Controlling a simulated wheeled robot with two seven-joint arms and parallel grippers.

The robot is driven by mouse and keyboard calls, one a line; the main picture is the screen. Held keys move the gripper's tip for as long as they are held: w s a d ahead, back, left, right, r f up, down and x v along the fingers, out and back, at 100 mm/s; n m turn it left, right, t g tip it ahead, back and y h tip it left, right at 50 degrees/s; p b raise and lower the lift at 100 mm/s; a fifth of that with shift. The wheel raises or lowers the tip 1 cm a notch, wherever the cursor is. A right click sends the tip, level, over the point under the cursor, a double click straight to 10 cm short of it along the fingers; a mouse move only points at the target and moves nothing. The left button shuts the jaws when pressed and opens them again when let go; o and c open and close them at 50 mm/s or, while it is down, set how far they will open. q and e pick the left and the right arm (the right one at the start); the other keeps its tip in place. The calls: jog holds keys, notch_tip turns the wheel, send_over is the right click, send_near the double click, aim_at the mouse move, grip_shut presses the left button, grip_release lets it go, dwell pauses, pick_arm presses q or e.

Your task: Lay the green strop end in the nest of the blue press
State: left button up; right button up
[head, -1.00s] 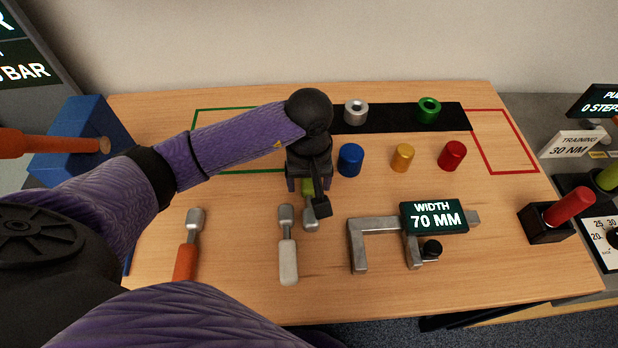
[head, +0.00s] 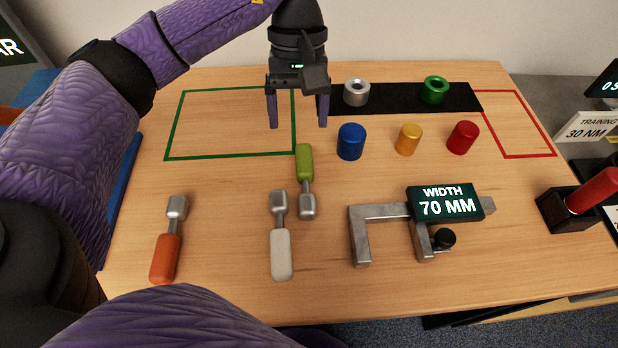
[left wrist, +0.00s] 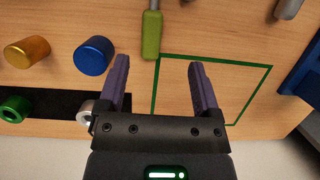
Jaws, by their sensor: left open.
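The green strop end (head: 304,165) lies on the table, its green sleeve toward the back and its silver tip toward the front. Its green part also shows in the left wrist view (left wrist: 151,35). My left gripper (head: 297,123) is open and empty, pointing down behind the green end, apart from it. In the left wrist view the open fingers (left wrist: 158,66) have only table between their tips, with the green end just beyond. A blue block at the left edge (head: 38,84) appears to be the blue press; my left arm hides most of it, and its nest is not visible. My right gripper is not in view.
Orange (head: 165,258) and white (head: 281,253) ends lie in front. A caliper-like gauge (head: 362,213) reads 70 MM. Blue (head: 351,142), yellow (head: 408,139) and red (head: 462,137) cylinders stand to the right. The green-outlined area (head: 225,122) is bare.

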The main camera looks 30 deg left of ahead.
aim_at(305, 173)
pick_arm(q)
jog(key=shift+w+a+f+g+h+b, duration=0.1)
jog(key=shift+w+f+g+h+b, duration=0.05)
jog(key=shift+f+b, duration=0.2)
jog(key=shift+w+a+f+g+h+b, duration=0.15)
jog(key=shift+f+b, duration=0.1)
jog(key=shift+f, duration=0.2)
jog(key=shift+s+d+f+b, duration=0.1)
jog(key=shift+s+b, duration=0.1)
jog(key=shift+b, duration=0.2)
jog(key=b+x, duration=0.1)
jog(key=x, duration=0.1)
jog(key=d+b+x, duration=0.1)
jog(key=b+x, duration=0.1)
jog(key=x, duration=0.1)
jog(key=b+x, duration=0.1)
jog(key=x, duration=0.2)
jog(key=shift+s+d+b, duration=0.2)
jog(key=shift+s+b, duration=0.05)
jog(key=shift+b, duration=0.1)
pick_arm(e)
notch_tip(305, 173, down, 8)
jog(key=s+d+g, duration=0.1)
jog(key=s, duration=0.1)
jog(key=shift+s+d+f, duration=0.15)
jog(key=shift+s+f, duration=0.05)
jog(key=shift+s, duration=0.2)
